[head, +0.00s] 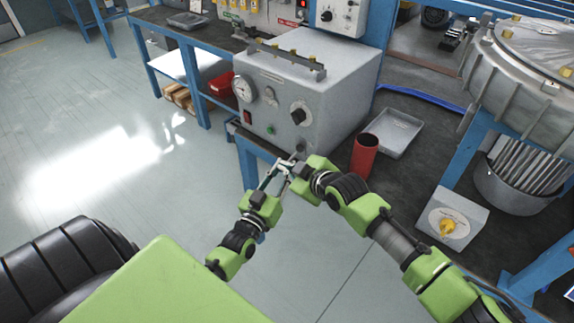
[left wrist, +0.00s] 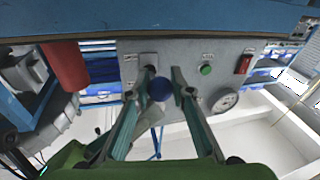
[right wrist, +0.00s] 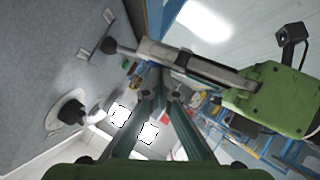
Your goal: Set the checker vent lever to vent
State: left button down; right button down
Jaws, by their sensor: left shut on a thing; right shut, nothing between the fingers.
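The checker (head: 308,87) is a grey box on the bench with a gauge, a dark knob, a red switch and a green button. Its vent lever sits low at the front right corner, mostly hidden in the head view. In the left wrist view the lever's dark blue ball end (left wrist: 160,89) is between the fingers of my left gripper (left wrist: 163,78), which is shut on it. The right wrist view shows a dark round lever part (right wrist: 108,46) at the left fingertips, near two small label plates. The labels are unreadable. My right gripper (right wrist: 166,88) is shut and empty, close beside the left one.
A red cylinder (head: 364,155) and a grey tray (head: 396,132) stand right of the checker. A small box with a yellow knob (head: 447,229) and a large metal housing (head: 528,62) are farther right. Open floor lies to the left.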

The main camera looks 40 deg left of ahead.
pick_arm(q)
jog(key=c, duration=2.2)
grip_release()
jog(key=shift+d, duration=0.2)
jog(key=o, duration=0.4)
jog(key=shift+a, duration=0.1)
jog(key=shift+o, duration=0.2)
jog(key=shift+w, duration=0.1)
pick_arm(e)
jog(key=shift+w+f, duration=0.2)
jog(key=shift+f, duration=0.05)
